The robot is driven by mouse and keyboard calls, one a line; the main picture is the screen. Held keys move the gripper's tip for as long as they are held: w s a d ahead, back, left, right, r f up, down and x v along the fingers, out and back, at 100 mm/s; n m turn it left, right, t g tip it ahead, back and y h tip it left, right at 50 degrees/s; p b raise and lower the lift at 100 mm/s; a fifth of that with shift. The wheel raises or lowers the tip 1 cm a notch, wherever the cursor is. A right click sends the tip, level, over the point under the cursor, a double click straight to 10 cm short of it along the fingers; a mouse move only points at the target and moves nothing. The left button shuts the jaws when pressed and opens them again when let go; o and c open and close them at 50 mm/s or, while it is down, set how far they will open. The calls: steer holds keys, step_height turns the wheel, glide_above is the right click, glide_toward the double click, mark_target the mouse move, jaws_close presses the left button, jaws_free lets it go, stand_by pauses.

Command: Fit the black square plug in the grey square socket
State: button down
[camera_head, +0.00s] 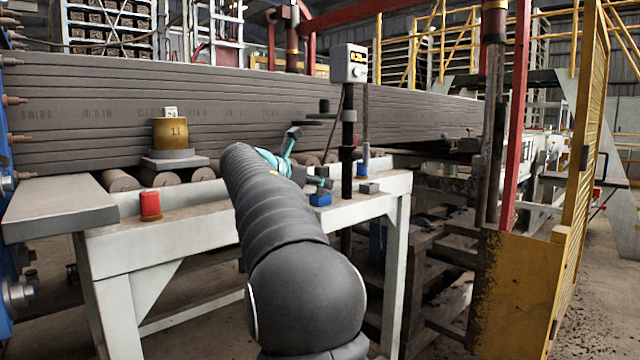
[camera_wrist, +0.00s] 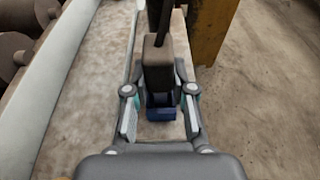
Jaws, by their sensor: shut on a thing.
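My gripper (camera_head: 326,183) is low over the right part of the white table, mostly behind my dark arm in the head view. In the wrist view its fingertips (camera_wrist: 162,78) close on the sides of a dark square block, which I take to be the black plug (camera_wrist: 157,64). The plug cannot be made out clearly in the head view. A small grey block, apparently the grey square socket (camera_head: 369,188), sits near the table's right end, just beyond the gripper and a black post. The socket cannot be made out in the wrist view. Plug and socket look apart.
A blue block (camera_head: 320,199) lies on the table below the gripper; it shows between the fingers in the wrist view (camera_wrist: 161,107). A black post (camera_head: 347,150) with a display stands close by. A red cylinder (camera_head: 150,205) and brass weight (camera_head: 171,133) are left. Rollers line the back.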

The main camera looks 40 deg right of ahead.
steer(key=c, duration=1)
jaws_free()
steer(key=shift+d+f, duration=0.3)
steer(key=shift+f, duration=0.15)
steer(key=shift+a+r, duration=0.1)
steer(key=shift+r, duration=0.05)
steer(key=shift+b, duration=0.3)
steer(key=shift+f+b, duration=0.35)
steer(key=shift+b, duration=0.1)
steer(key=p+v, duration=0.1)
steer(key=v, duration=1.3)
steer(key=shift+w, duration=0.15)
